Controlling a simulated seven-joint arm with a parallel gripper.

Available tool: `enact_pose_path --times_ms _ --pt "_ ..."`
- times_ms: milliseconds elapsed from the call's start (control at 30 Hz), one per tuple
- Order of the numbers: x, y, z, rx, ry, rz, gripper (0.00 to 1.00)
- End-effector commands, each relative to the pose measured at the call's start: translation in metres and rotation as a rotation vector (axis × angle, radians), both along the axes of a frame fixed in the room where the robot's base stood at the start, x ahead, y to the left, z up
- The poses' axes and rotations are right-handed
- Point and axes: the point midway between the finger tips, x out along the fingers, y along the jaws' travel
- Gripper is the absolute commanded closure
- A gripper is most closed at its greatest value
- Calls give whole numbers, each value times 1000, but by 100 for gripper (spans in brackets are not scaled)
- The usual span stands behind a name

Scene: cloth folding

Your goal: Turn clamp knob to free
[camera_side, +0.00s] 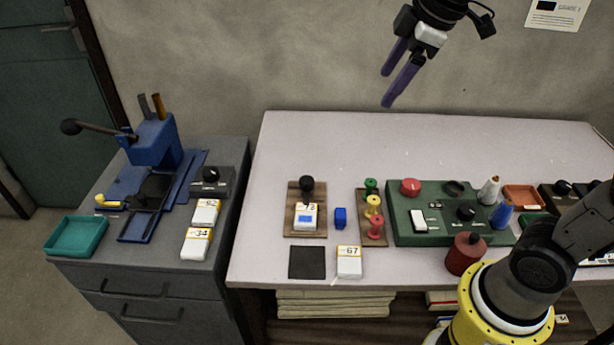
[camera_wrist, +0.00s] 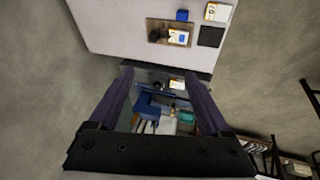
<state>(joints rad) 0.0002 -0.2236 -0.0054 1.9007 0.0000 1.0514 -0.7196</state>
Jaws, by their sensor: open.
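A small dark box with a black knob (camera_side: 211,174) sits on the grey cabinet, right of a blue press (camera_side: 155,140) with a long black-balled lever. Another black knob (camera_side: 466,212) is on the green panel (camera_side: 405,236) on the table. The labels are too small to read, so I cannot tell which is the clamp knob. My gripper (camera_side: 387,90) is open and empty, high above the back of the table, apart from both knobs. In the wrist view its purple fingers (camera_wrist: 158,76) frame the cabinet area and the blue press (camera_wrist: 146,106) far below.
The cabinet also holds a teal tray (camera_side: 76,237), white labelled blocks (camera_side: 196,244) and a yellow piece (camera_side: 108,202). The table (camera_side: 330,145) is clear at the back. Stamps, a red-brown canister (camera_side: 465,255) and the green panel crowd its front. A gap separates cabinet and table.

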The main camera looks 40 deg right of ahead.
Motion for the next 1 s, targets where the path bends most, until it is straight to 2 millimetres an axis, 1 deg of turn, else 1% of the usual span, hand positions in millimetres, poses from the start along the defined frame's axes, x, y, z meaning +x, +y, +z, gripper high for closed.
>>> enact_pose_path --times_ms 33,100,167,200,267,300,367,400,467,500,633,700,800,1000 --pt "23 0 -4 -15 27 34 19" --pt "49 0 -11 -34 57 81 19" --pt "71 0 -19 -47 83 118 19" --pt "86 0 -26 -55 101 142 19" --pt "107 0 -38 -65 128 174 19" --pt "121 0 -48 -69 149 192 19" --pt "140 0 -65 -74 179 217 19" --pt "152 0 -77 -76 200 232 19" --pt "169 0 -98 -77 231 248 19" --pt "179 0 -113 -76 253 255 19" --pt "201 0 -159 -68 319 258 19" --pt "206 0 -180 -64 352 258 19" --pt "205 0 -204 -58 394 259 19" --pt "203 0 -224 -54 420 259 19"
